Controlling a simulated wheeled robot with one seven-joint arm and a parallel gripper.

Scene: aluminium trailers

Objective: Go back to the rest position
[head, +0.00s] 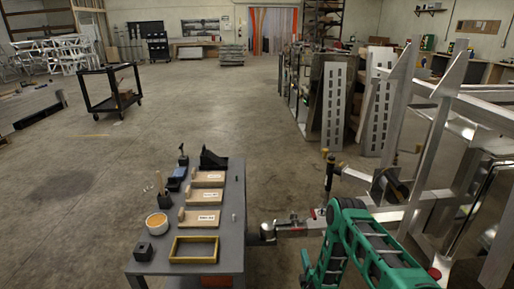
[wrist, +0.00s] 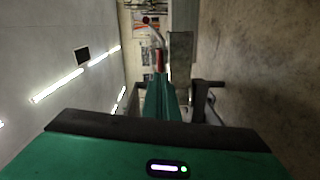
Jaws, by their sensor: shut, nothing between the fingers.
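My gripper (wrist: 161,84) shows in the wrist view as a green and black shape reaching forward from the wide green housing at the bottom of the picture. It is shut, and I see nothing held in it. The wrist picture is turned on its side, with the ceiling at left and the floor at right. In the head view my green arm is folded at the lower right, beside the trailer (head: 437,195). I cannot make out the fingertips there.
A grey table (head: 233,228) stands left of my arm, holding several wooden boards, a yellow frame (head: 194,250), a round tub (head: 157,223) and black blocks. A trailer coupler (head: 292,229) reaches toward its right edge. A black cart (head: 108,91) stands farther back on open floor.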

